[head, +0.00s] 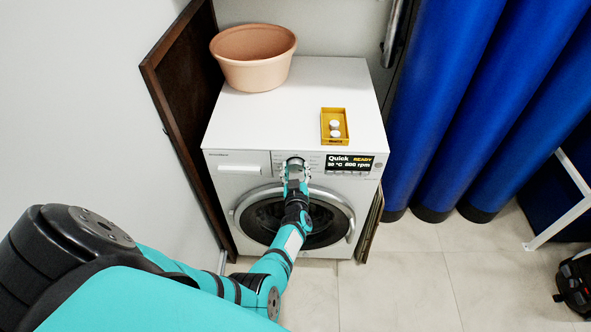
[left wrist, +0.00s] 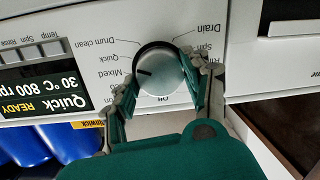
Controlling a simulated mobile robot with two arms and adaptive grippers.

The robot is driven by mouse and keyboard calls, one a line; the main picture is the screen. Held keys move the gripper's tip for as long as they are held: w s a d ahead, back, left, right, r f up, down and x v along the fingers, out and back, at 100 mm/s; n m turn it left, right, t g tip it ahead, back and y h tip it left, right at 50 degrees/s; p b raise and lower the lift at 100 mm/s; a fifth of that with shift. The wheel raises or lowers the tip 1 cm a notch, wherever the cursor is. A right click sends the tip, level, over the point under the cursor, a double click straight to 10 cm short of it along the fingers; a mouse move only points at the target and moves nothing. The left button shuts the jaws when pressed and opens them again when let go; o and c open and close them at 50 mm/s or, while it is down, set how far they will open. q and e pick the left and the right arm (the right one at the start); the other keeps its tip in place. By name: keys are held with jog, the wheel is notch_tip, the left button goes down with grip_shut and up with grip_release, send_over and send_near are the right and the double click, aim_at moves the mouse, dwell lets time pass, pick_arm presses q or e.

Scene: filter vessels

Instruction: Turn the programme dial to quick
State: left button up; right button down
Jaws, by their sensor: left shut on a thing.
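The white washing machine (head: 233,227) stands against the wall. Its round silver programme dial (left wrist: 160,72) shows in the left wrist view, which is upside down. The dial's dark mark points left, towards the Quick and Mixed labels; I cannot tell exactly which it lines up with. The display (head: 349,164) reads "Quick READY" and 800 rpm; it also shows in the left wrist view (left wrist: 42,82). My left gripper (head: 296,168) is at the front panel, shut on the dial, with its green fingers on either side. The gripper partly hides the dial's surrounding labels. My right gripper is out of view.
A dark brown panel (head: 180,95) stands close on the left. Blue columns (head: 440,110) stand on the right. The tiled floor in front is clear.

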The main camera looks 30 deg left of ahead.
pick_arm(q)
jog(key=shift+d+m, duration=0.1)
jog(key=shift+m, duration=0.4)
jog(key=o, duration=1.2)
jog(key=shift+c, duration=0.2)
